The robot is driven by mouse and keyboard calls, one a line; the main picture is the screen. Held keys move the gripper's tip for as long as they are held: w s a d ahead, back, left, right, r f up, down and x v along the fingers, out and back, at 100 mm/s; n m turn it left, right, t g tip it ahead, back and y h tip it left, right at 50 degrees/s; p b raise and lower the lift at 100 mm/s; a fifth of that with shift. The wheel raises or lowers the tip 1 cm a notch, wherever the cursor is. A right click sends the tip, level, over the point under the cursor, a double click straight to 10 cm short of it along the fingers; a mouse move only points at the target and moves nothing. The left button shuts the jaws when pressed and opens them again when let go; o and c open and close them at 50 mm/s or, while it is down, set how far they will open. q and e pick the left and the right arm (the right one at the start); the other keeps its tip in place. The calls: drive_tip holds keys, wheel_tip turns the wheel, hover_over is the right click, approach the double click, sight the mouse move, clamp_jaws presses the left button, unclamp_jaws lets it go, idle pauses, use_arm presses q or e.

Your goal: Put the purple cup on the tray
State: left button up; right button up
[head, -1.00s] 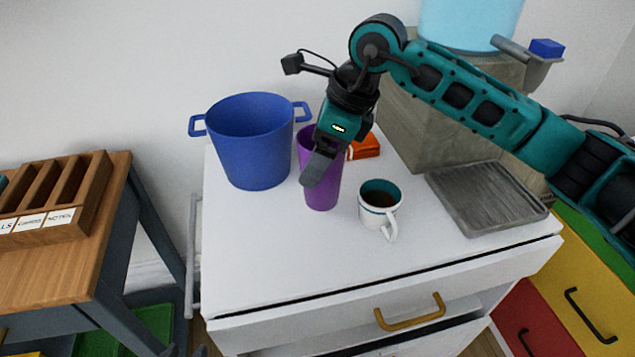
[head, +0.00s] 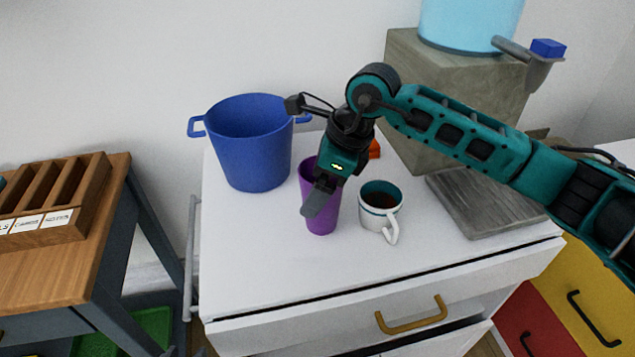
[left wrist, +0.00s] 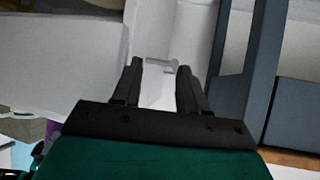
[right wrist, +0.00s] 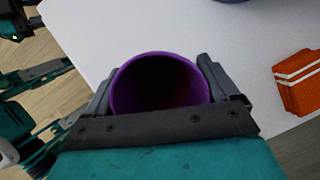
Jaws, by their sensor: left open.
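The purple cup (head: 322,215) is over the front middle of the white cabinet top, left of a white mug. My right gripper (head: 321,192) comes from the right with its fingers around the cup. In the right wrist view the cup's round mouth (right wrist: 160,84) sits between both fingers. I cannot tell whether its base touches the top. The grey tray (head: 487,203) lies flat on the cabinet's right side, its surface empty.
A white mug (head: 376,213) with dark contents stands between cup and tray. A blue pot (head: 250,150) is at the back left. An orange item (head: 375,149) lies behind the cup. A stone-like block (head: 450,110) stands behind the tray. The cabinet's front left is clear.

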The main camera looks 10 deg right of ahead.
drive_tip(key=shift+o, duration=0.9)
drive_tip(key=shift+r, duration=0.1)
